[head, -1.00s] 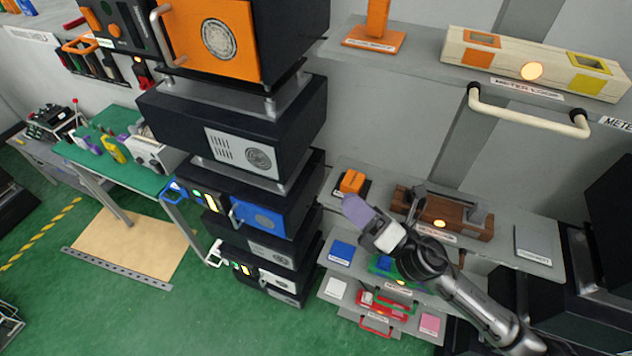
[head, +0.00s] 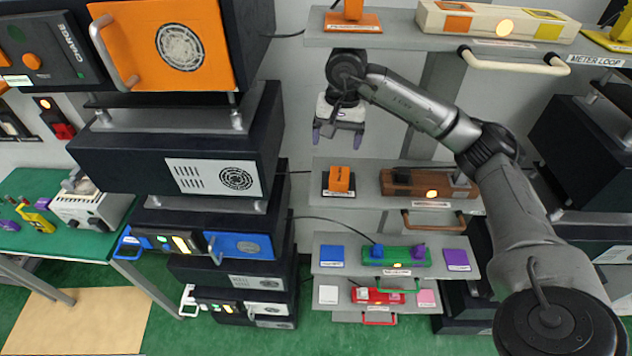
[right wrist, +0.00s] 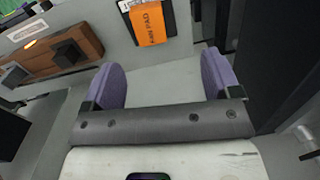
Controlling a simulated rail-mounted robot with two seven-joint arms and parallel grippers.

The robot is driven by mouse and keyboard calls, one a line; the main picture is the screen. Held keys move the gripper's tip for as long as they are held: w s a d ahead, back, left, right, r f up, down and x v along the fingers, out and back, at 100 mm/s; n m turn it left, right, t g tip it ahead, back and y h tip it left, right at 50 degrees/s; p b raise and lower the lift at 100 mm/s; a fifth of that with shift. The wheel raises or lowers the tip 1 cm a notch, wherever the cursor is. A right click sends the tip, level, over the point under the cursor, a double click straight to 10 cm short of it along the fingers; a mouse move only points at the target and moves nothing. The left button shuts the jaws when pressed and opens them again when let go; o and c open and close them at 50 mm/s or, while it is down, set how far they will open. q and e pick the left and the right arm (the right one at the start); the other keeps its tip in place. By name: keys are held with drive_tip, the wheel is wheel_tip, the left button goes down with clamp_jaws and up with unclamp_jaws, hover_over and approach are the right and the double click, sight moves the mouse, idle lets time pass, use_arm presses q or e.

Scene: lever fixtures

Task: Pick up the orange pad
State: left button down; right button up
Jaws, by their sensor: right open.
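The orange pad (head: 339,179) stands on a dark base at the left end of the middle grey shelf. In the right wrist view the orange pad (right wrist: 147,22) shows at the top, with black lettering on its face, beyond the fingertips. My right gripper (head: 337,136) hangs above the orange pad with its purple fingers pointing down and apart. In the right wrist view the right gripper (right wrist: 162,82) is open, with nothing between its fingers. My left gripper is not in view.
A brown fixture (head: 429,183) with a lit orange lamp sits right of the pad. A grey upper shelf (head: 400,36) holds another orange object (head: 352,12) and a cream fixture (head: 497,22). A stack of black cabinets (head: 180,140) stands close on the left.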

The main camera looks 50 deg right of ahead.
drive_tip(key=d, duration=0.1)
hover_over(340, 174)
drive_tip(key=shift+h, duration=0.3)
wheel_tip(340, 174, down, 6)
drive_tip(key=shift+w+a+f, duration=0.15)
drive_tip(key=shift+f, duration=0.7)
drive_tip(key=shift+f+p, duration=0.35)
drive_tip(key=shift+f, duration=0.15)
wheel_tip(340, 174, down, 3)
drive_tip(key=shift+r+p, duration=0.1)
drive_tip(key=shift+p, duration=0.5)
drive_tip(key=shift+f, duration=0.75)
